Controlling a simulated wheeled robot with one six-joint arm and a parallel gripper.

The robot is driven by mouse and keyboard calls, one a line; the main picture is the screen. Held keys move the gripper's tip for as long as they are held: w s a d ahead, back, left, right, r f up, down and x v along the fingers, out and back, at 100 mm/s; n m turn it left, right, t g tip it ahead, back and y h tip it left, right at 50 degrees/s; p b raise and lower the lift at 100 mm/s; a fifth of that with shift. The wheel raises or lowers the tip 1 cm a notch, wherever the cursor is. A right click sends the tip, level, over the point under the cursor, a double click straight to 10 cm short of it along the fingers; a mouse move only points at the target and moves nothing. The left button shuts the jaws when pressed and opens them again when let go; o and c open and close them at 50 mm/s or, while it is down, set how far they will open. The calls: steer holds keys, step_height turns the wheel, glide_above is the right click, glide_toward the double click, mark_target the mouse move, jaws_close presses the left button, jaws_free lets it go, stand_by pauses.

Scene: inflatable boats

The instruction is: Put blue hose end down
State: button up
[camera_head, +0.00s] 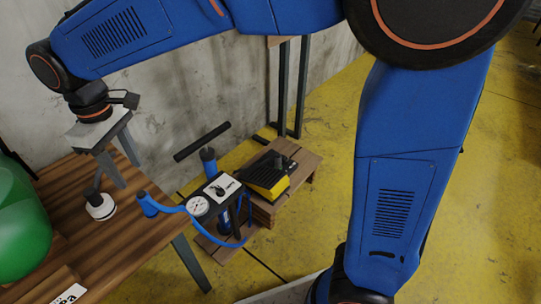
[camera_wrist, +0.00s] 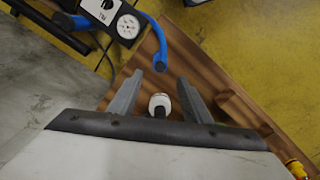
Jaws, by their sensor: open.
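I cannot tell whether the hose end touches the table.
A white round fitting with a dark stem (camera_head: 100,206) stands on the table below my gripper. A green inflatable (camera_head: 22,225) is at the left. A pump with a gauge (camera_head: 198,206) and a yellow-black foot pump (camera_head: 266,177) stand right of the table.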

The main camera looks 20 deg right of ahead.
steer(key=d+r+m+t+y, duration=0.1)
steer(key=d+r+m, duration=0.15)
steer(key=d, duration=1.05)
steer(key=d+r+m+t, duration=0.1)
steer(key=d+m, duration=0.2)
steer(key=d, duration=1)
steer(key=s+d+f+m+t, duration=0.1)
steer(key=s+d+f+m, duration=0.2)
steer(key=s+d, duration=0.3)
steer(key=s+d+f+m+t+h, duration=0.1)
steer(key=s+d+f+m, duration=0.2)
steer(key=d, duration=1)
steer(key=s, duration=0.3)
steer(key=shift+s+f+m+t, duration=0.15)
steer(key=shift+s+m+t, duration=0.2)
steer(key=shift+s+t, duration=0.05)
steer(key=shift+c, duration=0.5)
